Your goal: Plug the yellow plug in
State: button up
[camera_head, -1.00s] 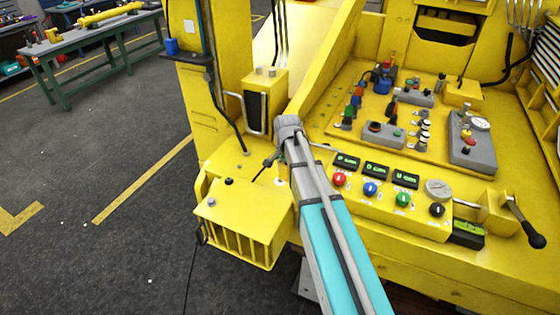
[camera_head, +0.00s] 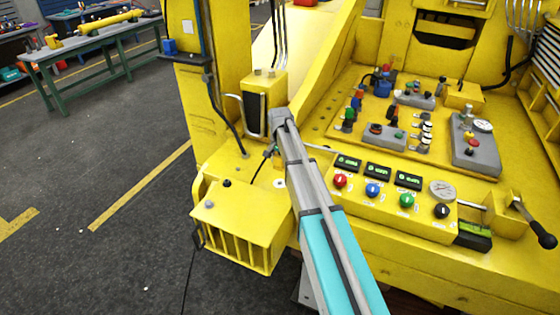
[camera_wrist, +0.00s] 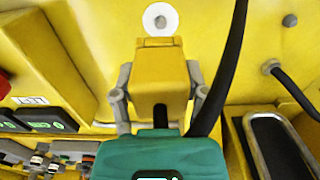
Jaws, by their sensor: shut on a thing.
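In the head view a white disc (camera_head: 279,183) sits on the yellow deck beside my arm's end.
A black cable (camera_wrist: 232,70) runs along the plug's right side. A yellow slatted box (camera_head: 238,225) stands below my arm's end.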

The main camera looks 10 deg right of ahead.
jog(key=shift+f, duration=0.15)
jog(key=b, duration=0.6)
send_over(279, 181)
jog(key=shift+s+d+f, duration=0.1)
jog(key=shift+f, duration=1.35)
jog(key=shift+s+d+f, duration=0.1)
jog(key=shift+f, duration=1.3)
jog(key=shift+w+f+b, duration=0.1)
jog(key=shift+f+b, duration=1.35)
dwell(0.4)
jog(key=o, duration=1.4)
jog(key=shift+c, duration=0.2)
jog(key=shift+w+a, duration=0.1)
jog(key=shift+a, duration=0.05)
